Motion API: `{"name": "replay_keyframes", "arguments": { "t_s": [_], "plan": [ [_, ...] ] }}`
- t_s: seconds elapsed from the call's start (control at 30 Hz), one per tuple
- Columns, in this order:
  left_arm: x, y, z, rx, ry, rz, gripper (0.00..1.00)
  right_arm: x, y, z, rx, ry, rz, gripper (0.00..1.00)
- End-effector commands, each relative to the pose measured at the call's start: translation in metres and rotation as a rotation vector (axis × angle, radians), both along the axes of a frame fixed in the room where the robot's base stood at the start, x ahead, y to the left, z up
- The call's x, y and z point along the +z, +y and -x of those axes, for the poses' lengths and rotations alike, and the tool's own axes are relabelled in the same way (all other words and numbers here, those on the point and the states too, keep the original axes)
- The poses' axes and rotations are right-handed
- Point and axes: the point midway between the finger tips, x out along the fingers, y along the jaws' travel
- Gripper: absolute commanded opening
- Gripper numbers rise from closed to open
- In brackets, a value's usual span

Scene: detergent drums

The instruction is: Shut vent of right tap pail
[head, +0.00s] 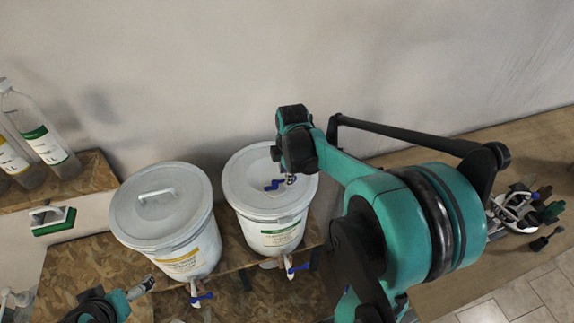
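The right tap pail (272,233) is white with a green label and stands by the wall. On its grey-white lid (242,187) is a small blue vent lever (273,185). My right gripper (289,177) reaches in from the right and points down over the lid, close beside the vent lever. Whether it touches the lever, and how its fingers stand, I cannot tell. The pail's blue-handled tap (291,268) sticks out low at the front. My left gripper (141,288) is low at the lower left, small and partly cut off from clear view.
Another white pail (190,262) with a yellow label, handled lid and blue tap (201,297) stands to the left. Clear bottles (38,135) stand on a shelf at far left, above a green-and-white brush (53,220). Assorted items (520,208) lie at the right.

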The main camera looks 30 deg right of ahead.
Motion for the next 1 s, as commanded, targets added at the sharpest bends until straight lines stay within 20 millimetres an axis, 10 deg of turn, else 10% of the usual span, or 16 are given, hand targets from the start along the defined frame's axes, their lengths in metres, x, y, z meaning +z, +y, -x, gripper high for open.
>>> {"name": "replay_keyframes", "arguments": {
  "t_s": [0.5, 1.0],
  "plan": [
    [0.0, 0.0, 0.0, 0.0, 0.0, 0.0, 1.0, 0.097, 0.004, 0.019, 0.0, 0.0, 0.0, 0.3],
    [0.0, 0.0, 0.0, 0.0, 0.0, 0.0, 1.0, 0.107, 0.004, 0.021, 0.0, 0.0, 0.0, 0.3]
  ]
}}
